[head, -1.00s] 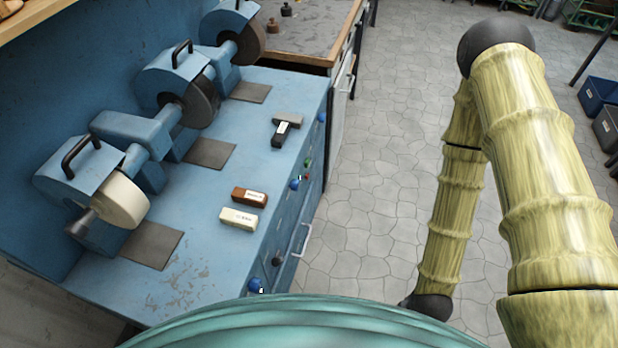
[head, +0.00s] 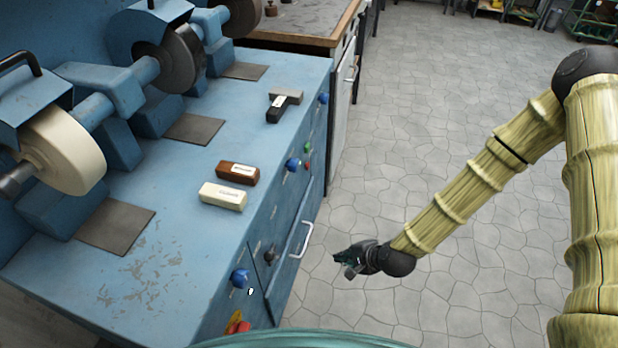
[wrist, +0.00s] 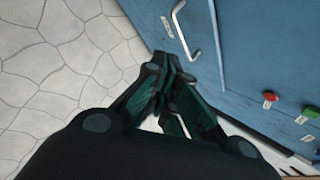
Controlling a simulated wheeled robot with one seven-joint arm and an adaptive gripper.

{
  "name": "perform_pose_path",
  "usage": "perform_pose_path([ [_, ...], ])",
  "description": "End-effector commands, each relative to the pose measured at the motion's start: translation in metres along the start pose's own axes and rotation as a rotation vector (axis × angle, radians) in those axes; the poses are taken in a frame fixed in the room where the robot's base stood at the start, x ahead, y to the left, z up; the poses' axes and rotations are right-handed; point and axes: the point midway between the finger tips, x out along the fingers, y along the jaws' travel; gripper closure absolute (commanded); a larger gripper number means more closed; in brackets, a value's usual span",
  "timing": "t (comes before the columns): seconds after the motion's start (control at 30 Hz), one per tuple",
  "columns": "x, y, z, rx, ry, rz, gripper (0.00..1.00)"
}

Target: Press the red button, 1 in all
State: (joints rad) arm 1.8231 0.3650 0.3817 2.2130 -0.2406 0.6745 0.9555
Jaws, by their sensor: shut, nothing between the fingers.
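A small red button (head: 306,162) sits on the front face of the blue bench, just below a green button (head: 308,147). In the wrist view the red button (wrist: 270,96) stands out from the panel at right, with the green button (wrist: 309,110) beside it. A larger red mushroom button (head: 238,326) on a yellow plate shows low on the bench front in the head view, partly cut off. My gripper (head: 345,262) is shut and empty, in the air in front of the bench, apart from both red buttons. Its fingers (wrist: 165,92) show in the wrist view.
Blue knobs (head: 293,164) and a metal handle (head: 303,240) stick out from the bench front. Grinding wheels (head: 65,150), a brown block (head: 238,174), a cream block (head: 222,196) and a dark tool (head: 279,108) are on the bench top. The floor (head: 430,120) at right is clear.

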Motion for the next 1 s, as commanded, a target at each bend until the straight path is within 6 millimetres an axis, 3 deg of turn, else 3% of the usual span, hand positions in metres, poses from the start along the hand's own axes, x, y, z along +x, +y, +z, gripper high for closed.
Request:
perform_pose_path([
  [0.03, 0.017, -0.006, -0.008, 0.045, -0.002, -0.036, 1.0],
  [0.1, 0.029, -0.022, -0.014, 0.112, -0.011, -0.081, 1.0],
  [0.43, 0.066, -0.103, -0.051, 0.421, -0.076, -0.297, 1.0],
  [0.8, 0.073, -0.188, -0.104, 0.73, -0.195, -0.516, 1.0],
  [1.0, 0.065, -0.215, -0.122, 0.823, -0.244, -0.582, 1.0],
])
